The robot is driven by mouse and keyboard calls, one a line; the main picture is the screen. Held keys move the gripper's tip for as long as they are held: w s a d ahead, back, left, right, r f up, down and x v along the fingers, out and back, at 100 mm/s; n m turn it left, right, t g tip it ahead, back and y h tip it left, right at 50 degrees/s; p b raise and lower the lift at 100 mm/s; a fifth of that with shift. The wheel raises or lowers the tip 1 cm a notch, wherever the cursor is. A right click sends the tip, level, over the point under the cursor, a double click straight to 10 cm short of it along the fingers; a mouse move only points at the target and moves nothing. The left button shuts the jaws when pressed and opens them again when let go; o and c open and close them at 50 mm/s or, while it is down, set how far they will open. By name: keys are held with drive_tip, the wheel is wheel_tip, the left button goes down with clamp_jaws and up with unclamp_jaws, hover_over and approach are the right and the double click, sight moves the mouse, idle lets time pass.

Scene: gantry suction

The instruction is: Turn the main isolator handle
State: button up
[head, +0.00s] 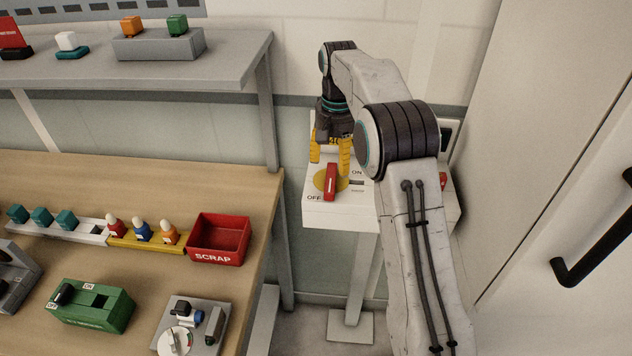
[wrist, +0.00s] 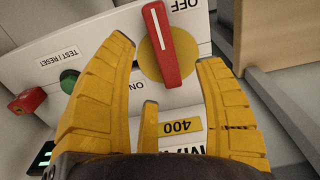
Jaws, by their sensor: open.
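The main isolator handle (head: 330,182) is a red bar on a round yellow plate, on the sloped face of a white box (head: 340,215). OFF is printed at its lower left and ON at its upper right; its lower end points near OFF. In the wrist view the red handle (wrist: 161,45) lies just beyond the fingertips, between their lines. My gripper (head: 330,165) is open, its yellow fingers above the box by the handle's upper end. It also shows in the wrist view (wrist: 165,75). I cannot tell whether a fingertip touches the plate.
A green TEST/RESET button (wrist: 69,80) and a red part (wrist: 28,101) sit on the box. A workbench (head: 262,190) stands left, with a red SCRAP bin (head: 219,240) and a green switch box (head: 92,308). A door with a black handle (head: 595,240) is at right.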

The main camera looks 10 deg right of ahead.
sight(334, 177)
drive_tip(key=shift+f, duration=3.3)
clamp_jaws()
drive_tip(key=shift+s+d, duration=0.1)
